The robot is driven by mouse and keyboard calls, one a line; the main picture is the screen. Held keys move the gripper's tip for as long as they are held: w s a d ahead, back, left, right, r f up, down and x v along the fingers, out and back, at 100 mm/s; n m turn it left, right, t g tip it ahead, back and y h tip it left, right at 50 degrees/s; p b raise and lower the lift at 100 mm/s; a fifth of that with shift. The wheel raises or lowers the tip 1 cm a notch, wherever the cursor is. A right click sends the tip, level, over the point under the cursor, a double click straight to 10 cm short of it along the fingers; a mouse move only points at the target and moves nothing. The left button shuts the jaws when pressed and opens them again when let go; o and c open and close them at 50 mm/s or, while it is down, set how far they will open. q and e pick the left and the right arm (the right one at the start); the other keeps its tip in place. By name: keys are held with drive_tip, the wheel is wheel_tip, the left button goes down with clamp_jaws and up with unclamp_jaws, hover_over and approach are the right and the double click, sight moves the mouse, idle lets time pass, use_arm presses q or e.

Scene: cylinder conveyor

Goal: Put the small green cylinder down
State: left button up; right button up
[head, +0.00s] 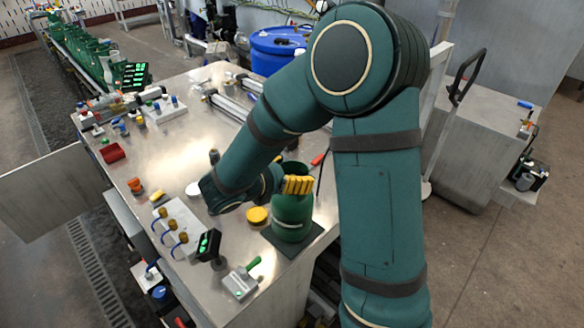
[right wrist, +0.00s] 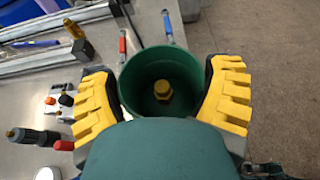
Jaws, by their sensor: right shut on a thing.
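The green cylinder (head: 292,222) is upright at the near right corner of the metal table, over a dark square plate (head: 311,243). I cannot tell whether its base touches the plate. My right gripper (head: 297,185) is at the cylinder's top, and its yellow finger pads show there. In the right wrist view my right gripper (right wrist: 165,92) has one yellow pad on each side of the open-topped green cylinder (right wrist: 133,75), shut on it. A yellow hexagonal piece (right wrist: 162,90) shows inside at the bottom. My left gripper is out of view.
A yellow round cap (head: 257,216) lies just left of the cylinder on the table (head: 180,150). A small device with a lit green screen (head: 207,245) and a green-handled box (head: 240,281) stand near the front edge. A blue barrel (head: 278,48) is behind.

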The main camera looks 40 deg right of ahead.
drive_tip(key=o, duration=1.1)
drive_tip(key=shift+a, duration=0.1)
drive_tip(key=v, duration=1.2)
drive_tip(key=shift+r, duration=0.15)
wheel_tip(320, 180, up, 13)
drive_tip(key=p, duration=0.2)
drive_tip(key=shift+p, duration=0.3)
